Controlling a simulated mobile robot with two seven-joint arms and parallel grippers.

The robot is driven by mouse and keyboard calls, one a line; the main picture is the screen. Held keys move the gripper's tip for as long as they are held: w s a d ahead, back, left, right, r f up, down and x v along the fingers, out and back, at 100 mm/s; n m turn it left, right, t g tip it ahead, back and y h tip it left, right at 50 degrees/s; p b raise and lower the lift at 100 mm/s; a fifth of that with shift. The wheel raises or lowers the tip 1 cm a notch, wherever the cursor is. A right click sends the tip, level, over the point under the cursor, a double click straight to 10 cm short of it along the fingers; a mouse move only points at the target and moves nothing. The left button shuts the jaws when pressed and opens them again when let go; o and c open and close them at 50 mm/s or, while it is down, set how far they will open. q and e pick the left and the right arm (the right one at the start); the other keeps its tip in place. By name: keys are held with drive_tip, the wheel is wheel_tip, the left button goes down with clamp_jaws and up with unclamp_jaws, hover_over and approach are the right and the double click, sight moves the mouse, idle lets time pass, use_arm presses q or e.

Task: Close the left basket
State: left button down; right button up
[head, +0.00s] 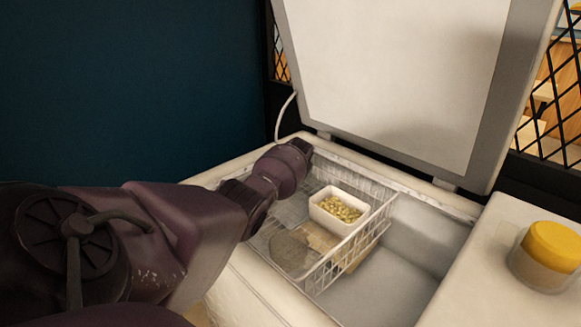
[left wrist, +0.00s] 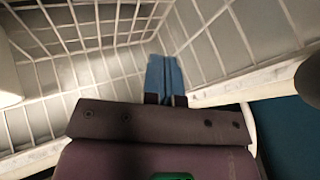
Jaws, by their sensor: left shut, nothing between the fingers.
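The left basket (head: 340,264) is a white wire basket in the left part of an open chest freezer. Its wire walls and rim also fill much of the left wrist view (left wrist: 95,70). My left arm reaches over it in the head view, and the fingers are hidden there behind the wrist. In the left wrist view my left gripper (left wrist: 164,66) shows blue fingers shut together and empty, close to a corner of the wire walls. I cannot tell whether they touch the wires. My right gripper is in neither view.
A white tub (head: 322,211) of yellowish beans and a grey round item (head: 289,251) sit in the basket. The freezer lid (head: 395,70) stands open behind. The freezer's right part (head: 385,290) looks empty. A yellow-lidded jar (head: 549,256) stands on the white surface at right.

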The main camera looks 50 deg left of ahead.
use_arm(q)
drive_tip(key=p+v, duration=0.4)
drive_tip(key=v, duration=0.5)
drive_tip(key=shift+a+p, duration=0.2)
drive_tip(key=shift+p, duration=0.1)
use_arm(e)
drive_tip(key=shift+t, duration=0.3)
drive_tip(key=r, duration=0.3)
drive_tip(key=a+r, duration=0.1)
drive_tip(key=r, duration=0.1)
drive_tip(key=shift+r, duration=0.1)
use_arm(q)
drive_tip(key=shift+r, duration=0.1)
